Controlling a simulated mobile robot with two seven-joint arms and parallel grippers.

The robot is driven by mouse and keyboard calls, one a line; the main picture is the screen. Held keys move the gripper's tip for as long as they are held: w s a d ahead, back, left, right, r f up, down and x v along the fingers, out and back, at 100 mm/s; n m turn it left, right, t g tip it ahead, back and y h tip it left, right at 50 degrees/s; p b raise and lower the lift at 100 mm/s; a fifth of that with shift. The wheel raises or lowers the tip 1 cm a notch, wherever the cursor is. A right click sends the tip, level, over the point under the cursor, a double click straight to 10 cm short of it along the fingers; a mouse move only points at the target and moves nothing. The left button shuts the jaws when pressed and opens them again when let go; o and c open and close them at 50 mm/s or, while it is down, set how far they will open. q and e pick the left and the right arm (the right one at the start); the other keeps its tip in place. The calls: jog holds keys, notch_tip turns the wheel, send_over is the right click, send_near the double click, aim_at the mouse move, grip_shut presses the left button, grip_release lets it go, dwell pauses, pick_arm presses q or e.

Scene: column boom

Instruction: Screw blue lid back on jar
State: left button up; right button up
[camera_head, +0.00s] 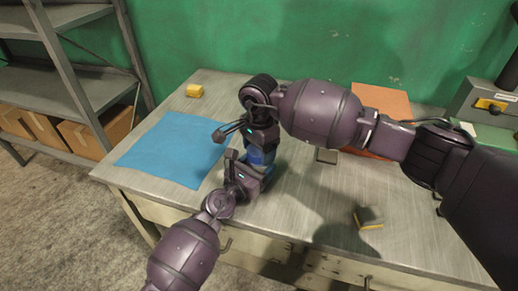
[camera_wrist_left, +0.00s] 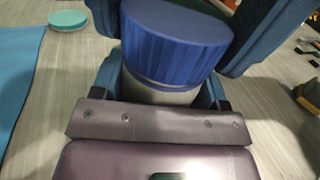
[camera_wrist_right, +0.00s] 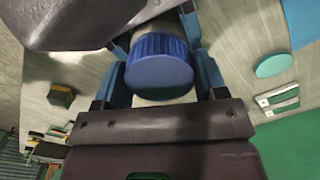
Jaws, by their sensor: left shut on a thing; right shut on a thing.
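The blue lid (camera_wrist_left: 175,42), ribbed around its side, sits over the top of the pale jar (camera_wrist_left: 160,92) in the left wrist view. The lid also shows in the right wrist view (camera_wrist_right: 160,68). My left gripper (camera_head: 248,173) is shut around the jar's body from the near side. My right gripper (camera_head: 260,143) is shut on the lid, just above the left one; its blue fingers flank the lid. The jar looks upright. In the head view the grippers hide most of the jar and lid. I cannot tell how far the lid is threaded on.
A blue mat (camera_head: 175,150) lies to the left on the workbench, with a yellow block (camera_head: 194,91) behind it. A teal disc (camera_wrist_right: 273,65) lies near the jar. A dark block with a yellow edge (camera_head: 368,217) is at front right. An orange sheet (camera_head: 382,98) lies at the back.

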pick_arm(q)
jog(key=shift+w+a, duration=0.1)
jog(key=shift+a, duration=0.1)
pick_arm(e)
jog(key=m, duration=0.6)
jog(key=shift+m, duration=0.4)
jog(key=m, duration=0.5)
jog(key=shift+f+m, duration=0.1)
jog(key=shift+m, duration=0.2)
jog(key=m, duration=0.6)
jog(key=shift+m, duration=0.4)
jog(key=m, duration=0.5)
jog(key=shift+m, duration=0.3)
jog(key=o, duration=0.8)
jog(key=shift+c, duration=0.2)
pick_arm(q)
jog(key=shift+d, duration=0.1)
pick_arm(e)
jog(key=o, duration=0.3)
pick_arm(q)
jog(key=shift+d, duration=0.1)
pick_arm(e)
notch_tip(320, 180, up, 12)
